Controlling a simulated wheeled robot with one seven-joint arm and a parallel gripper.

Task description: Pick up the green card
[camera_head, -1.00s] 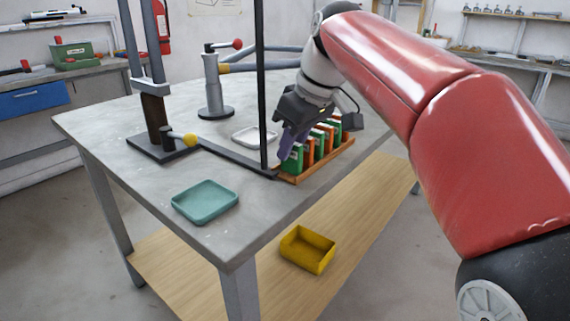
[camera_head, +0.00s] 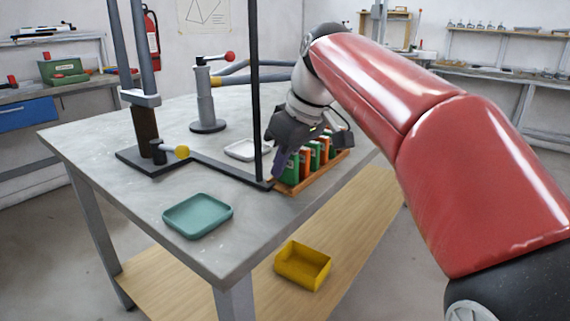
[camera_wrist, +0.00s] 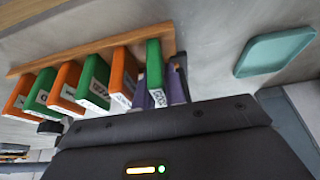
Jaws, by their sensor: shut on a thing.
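Green and orange cards stand alternating in a row in a wooden rack (camera_head: 325,172). The green card (camera_wrist: 155,66) at the end of the row nearest the teal tray is between the purple fingers of my gripper (camera_wrist: 160,94). It also shows in the head view (camera_head: 292,168), partly hidden by my gripper (camera_head: 280,160). My gripper is shut on this card, which still stands in line with the others at the rack's end. Its lower edge is hard to make out. An orange card (camera_wrist: 125,72) stands close beside it, next to one finger.
A thin black upright post (camera_head: 256,90) stands right beside the rack and gripper. A teal tray (camera_head: 198,215) lies at the table's front corner, a white tray (camera_head: 246,150) behind the post. A grey clamp post (camera_head: 207,100) stands farther back. A yellow bin (camera_head: 303,265) is on the lower shelf.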

